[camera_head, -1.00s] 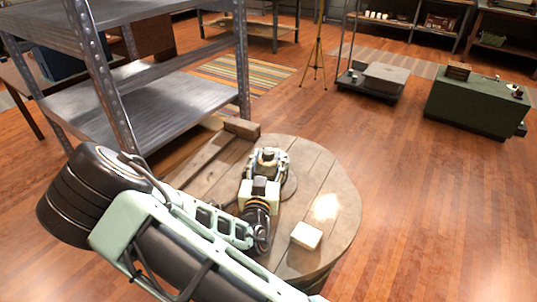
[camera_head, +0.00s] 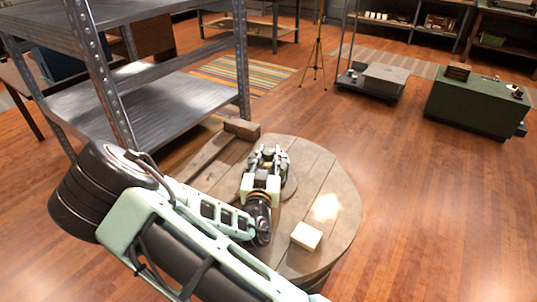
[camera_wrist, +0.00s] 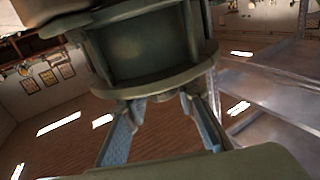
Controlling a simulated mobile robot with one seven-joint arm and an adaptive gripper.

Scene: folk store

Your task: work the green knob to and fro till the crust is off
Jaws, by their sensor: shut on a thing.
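A dark green round piece with a wide rim, which looks like the knob (camera_wrist: 145,50), fills the upper middle of the wrist view. My gripper (camera_wrist: 163,98) reaches up to it, with one finger on each side, and is shut on it. In the head view my gripper (camera_head: 268,157) is low over the round wooden table top (camera_head: 325,175). I cannot make out any crust in either view.
A small cream block (camera_head: 306,236) lies on the table close to my wrist, on its right. A grey metal shelf (camera_head: 150,105) stands close behind on the left. A wooden beam (camera_head: 241,129) lies by the table's far edge. Open floor lies to the right.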

